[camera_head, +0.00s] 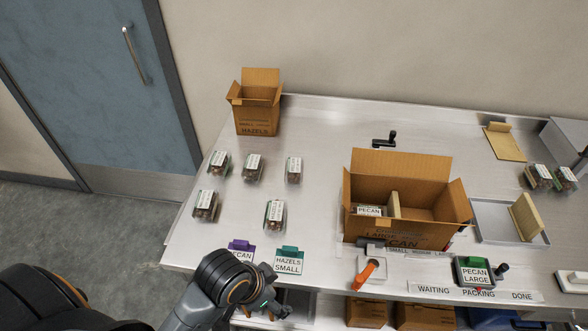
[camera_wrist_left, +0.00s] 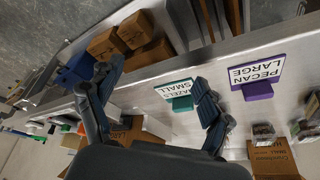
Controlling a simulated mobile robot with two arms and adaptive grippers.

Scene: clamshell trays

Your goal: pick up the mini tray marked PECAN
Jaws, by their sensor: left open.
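Several small clear clamshell trays with dark contents and white labels stand on the left of the steel table: back row (camera_head: 219,164), (camera_head: 253,167), (camera_head: 293,169), front row (camera_head: 205,206), (camera_head: 275,215). Their labels are too small to read surely. A tray labelled PECAN (camera_head: 369,211) lies inside the open carton (camera_head: 404,232) marked LARGE PECAN. My left gripper (camera_head: 277,291) is open and empty at the table's front edge, nearer than the trays. Its spread fingers show in the left wrist view (camera_wrist_left: 158,75). My right gripper is not in view.
A purple PECAN card (camera_head: 241,250) and a teal HAZELS SMALL card (camera_head: 289,261) stand by the front edge. A HAZELS carton (camera_head: 257,115) stands at the back left.

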